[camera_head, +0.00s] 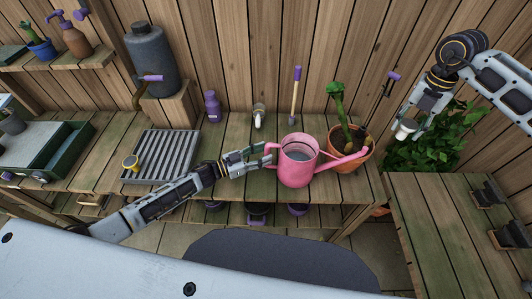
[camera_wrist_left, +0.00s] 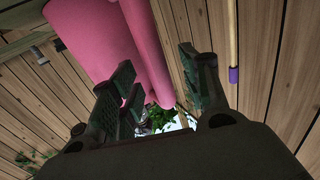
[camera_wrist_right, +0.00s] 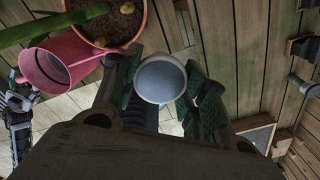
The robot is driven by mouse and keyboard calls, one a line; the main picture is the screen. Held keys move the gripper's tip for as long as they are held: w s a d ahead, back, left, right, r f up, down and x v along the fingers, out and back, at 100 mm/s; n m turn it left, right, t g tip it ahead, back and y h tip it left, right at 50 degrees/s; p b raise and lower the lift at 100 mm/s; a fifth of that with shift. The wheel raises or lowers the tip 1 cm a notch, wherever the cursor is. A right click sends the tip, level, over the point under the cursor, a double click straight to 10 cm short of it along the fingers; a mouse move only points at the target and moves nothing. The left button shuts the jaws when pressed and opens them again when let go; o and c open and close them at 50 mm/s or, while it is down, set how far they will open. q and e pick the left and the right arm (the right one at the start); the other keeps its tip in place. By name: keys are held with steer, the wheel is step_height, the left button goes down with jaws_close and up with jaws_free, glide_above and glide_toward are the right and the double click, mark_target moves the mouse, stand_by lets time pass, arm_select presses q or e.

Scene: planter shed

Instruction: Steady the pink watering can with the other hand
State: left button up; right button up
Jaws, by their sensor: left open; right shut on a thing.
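The pink watering can (camera_head: 297,172) stands upright near the front edge of the bench, its spout toward the right and its handle toward the left. My left gripper (camera_head: 256,154) is open at the handle side. In the left wrist view the pink handle (camera_wrist_left: 146,45) runs between the spread fingers of my left gripper (camera_wrist_left: 162,82), with the can body (camera_wrist_left: 88,35) beside it; contact is unclear. My right gripper (camera_head: 408,127) is shut on a small white cup (camera_wrist_right: 160,80) and holds it in the air, right of the potted plant. The can also shows in the right wrist view (camera_wrist_right: 52,72).
A potted plant (camera_head: 350,160) stands close behind the spout. A slatted grey tray (camera_head: 162,157) lies left of my left arm. A purple bottle (camera_head: 213,106) and a purple-handled tool (camera_head: 295,97) stand at the back. A lower bench (camera_head: 430,215) is at right.

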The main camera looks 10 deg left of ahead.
arm_select(q)
steer(key=v, duration=0.9)
steer(key=shift+s+a, duration=0.25)
steer(key=shift+a, duration=0.05)
stand_by(0.6)
